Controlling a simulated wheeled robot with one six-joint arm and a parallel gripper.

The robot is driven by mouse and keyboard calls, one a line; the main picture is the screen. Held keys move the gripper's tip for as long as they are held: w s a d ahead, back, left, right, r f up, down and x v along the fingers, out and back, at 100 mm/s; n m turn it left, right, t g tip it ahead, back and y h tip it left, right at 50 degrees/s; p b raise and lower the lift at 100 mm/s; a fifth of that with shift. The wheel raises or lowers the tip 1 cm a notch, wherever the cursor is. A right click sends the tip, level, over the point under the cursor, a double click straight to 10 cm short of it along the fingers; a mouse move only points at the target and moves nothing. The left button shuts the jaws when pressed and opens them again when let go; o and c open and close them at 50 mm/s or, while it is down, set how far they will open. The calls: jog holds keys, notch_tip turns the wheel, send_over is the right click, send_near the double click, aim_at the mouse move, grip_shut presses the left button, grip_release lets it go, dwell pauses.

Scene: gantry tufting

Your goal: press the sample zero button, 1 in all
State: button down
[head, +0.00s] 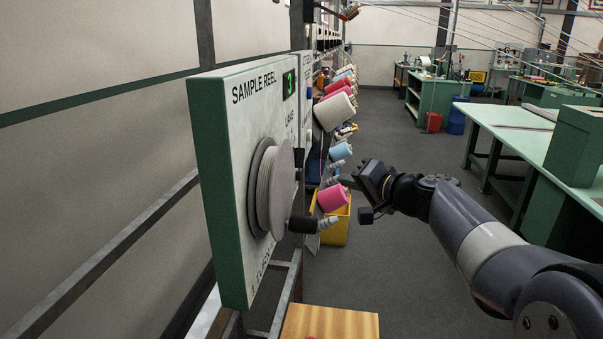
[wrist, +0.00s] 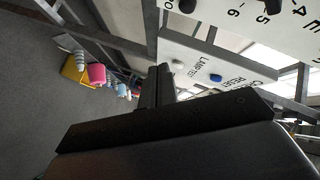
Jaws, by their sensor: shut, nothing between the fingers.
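The white and green sample reel panel (head: 235,135) stands at the left in the head view. It carries a grey reel disc (head: 272,190), a black crank handle (head: 302,225) and a small green-lit display (head: 289,84). I cannot make out a button marked zero in either view. My gripper (head: 362,175) is shut and empty in the head view, to the right of the panel and apart from it. The gripper's dark fingers (wrist: 157,86) also show in the wrist view, below a white panel (wrist: 195,50) with a blue button (wrist: 216,77) and a pale button (wrist: 178,65).
Yarn cones (head: 335,111) line the rack beyond the panel. A pink cone (head: 332,197) and a yellow bin (head: 337,225) are close to my gripper. A wooden-topped surface (head: 328,322) lies at the bottom. Green benches (head: 530,140) stand right; the grey floor between is open.

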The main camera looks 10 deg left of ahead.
aim_at(299, 176)
jog(key=a, duration=0.6)
jog(key=shift+a, duration=0.2)
jog(key=shift+w+a, duration=0.1)
dwell(1.8)
jog(key=shift+a, duration=0.3)
jog(key=shift+a, duration=0.5)
dwell(0.6)
dwell(0.3)
jog(key=shift+d+b, duration=0.65)
jog(key=shift+d, duration=0.2)
